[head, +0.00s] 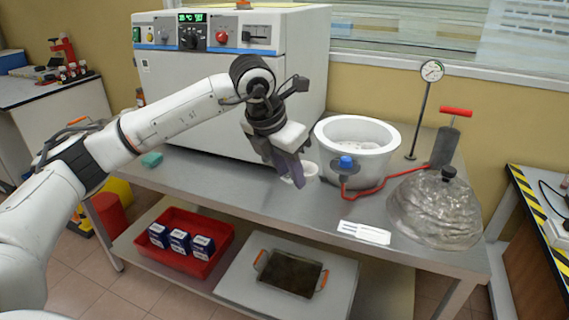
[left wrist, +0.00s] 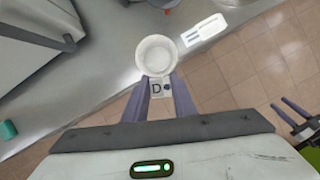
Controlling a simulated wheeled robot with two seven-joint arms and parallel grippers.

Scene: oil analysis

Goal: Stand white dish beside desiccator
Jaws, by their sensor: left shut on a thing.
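The white dish (left wrist: 157,52) is a small round cup with a tab marked "D". My left gripper (left wrist: 159,84) is shut on that tab, with the dish's opening facing the wrist camera. In the head view the dish (head: 308,172) is partly hidden behind my left gripper (head: 294,178), over the bench; I cannot tell whether it touches the top. The desiccator's large white bowl (head: 330,131) stands open just behind and right of the dish. A clear domed lid (head: 435,212) with a black knob lies at the bench's right. My right gripper (left wrist: 279,103) appears open and empty.
A white card (head: 364,232) lies near the front edge. A gauge stand (head: 424,110) and a hand pump (head: 446,145) stand behind. An oven (head: 200,95) fills the back left; bare bench lies left of the gripper.

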